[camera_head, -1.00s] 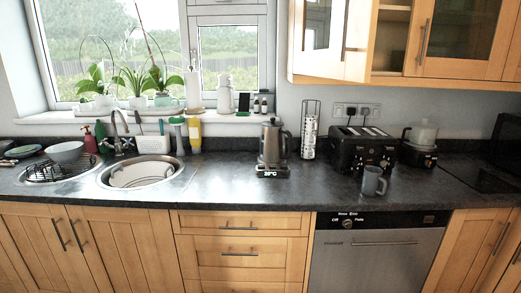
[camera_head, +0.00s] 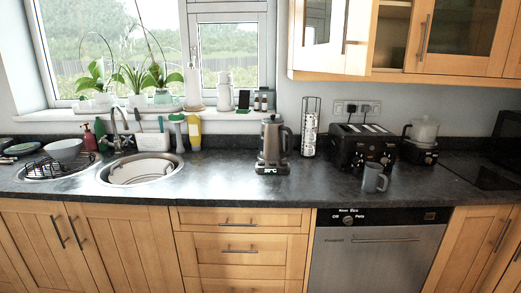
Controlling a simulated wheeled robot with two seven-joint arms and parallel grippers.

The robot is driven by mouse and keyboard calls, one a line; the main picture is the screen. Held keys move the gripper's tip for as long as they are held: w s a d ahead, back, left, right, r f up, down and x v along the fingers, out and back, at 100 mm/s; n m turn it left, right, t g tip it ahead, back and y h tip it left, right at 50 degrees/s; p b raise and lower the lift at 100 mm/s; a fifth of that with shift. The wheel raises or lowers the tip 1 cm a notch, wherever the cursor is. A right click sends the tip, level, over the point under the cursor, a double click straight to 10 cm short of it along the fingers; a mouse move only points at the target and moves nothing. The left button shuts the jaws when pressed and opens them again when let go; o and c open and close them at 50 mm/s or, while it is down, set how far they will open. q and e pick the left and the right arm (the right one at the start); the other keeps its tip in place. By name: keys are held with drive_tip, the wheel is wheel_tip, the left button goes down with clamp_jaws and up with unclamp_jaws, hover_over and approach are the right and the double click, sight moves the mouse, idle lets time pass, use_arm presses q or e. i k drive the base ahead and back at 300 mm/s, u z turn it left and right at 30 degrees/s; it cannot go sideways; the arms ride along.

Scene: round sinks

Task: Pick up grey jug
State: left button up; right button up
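A grey jug-like mug (camera_head: 375,180) with a handle stands upright on the dark worktop, in front of the toaster. A grey metal kettle (camera_head: 271,145) with a dark handle on its right side stands upright on a base with a lit display, left of the mug. I cannot tell for certain which of these two the task calls the grey jug. Nothing touches either of them from the front. Neither of my grippers shows in the head view.
The dark worktop (camera_head: 228,184) is clear left of the kettle and along its front edge. A black toaster (camera_head: 361,147) stands close behind the mug. A wire rack (camera_head: 310,128) stands between kettle and toaster. Two round sinks (camera_head: 140,170) lie left. Wall cupboards (camera_head: 462,35) hang upper right.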

sight(373, 174)
drive_tip(key=z, duration=1.4)
drive_tip(key=i, duration=1.15)
drive_tip(key=u, duration=1.35)
